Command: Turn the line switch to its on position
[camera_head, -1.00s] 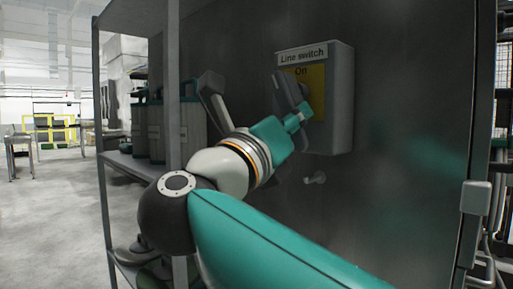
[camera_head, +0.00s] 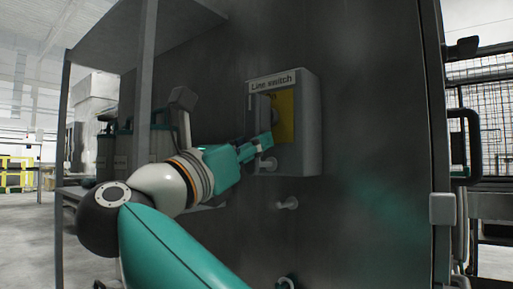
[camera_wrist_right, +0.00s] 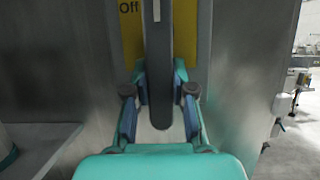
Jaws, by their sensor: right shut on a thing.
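The line switch (camera_head: 310,125) is a grey box with a white "Line switch" label and a yellow plate (camera_head: 286,115), on the dark panel. My right gripper (camera_head: 264,152) is at the lower left of the box. In the right wrist view, the dark grey switch lever (camera_wrist_right: 171,40) runs down over the yellow plate (camera_wrist_right: 131,38). Its end lies between the fingers of my right gripper (camera_wrist_right: 159,100), which is shut on it. "Off" reads on the plate left of the lever. "On" cannot be read in either view now. My left gripper is not in view.
A small light knob (camera_head: 288,203) sticks out of the panel (camera_head: 375,130) below the switch. A grey shelf frame (camera_head: 145,80) stands at the left, behind my right arm. A door handle (camera_head: 466,140) and mesh guard (camera_head: 492,120) are at the right.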

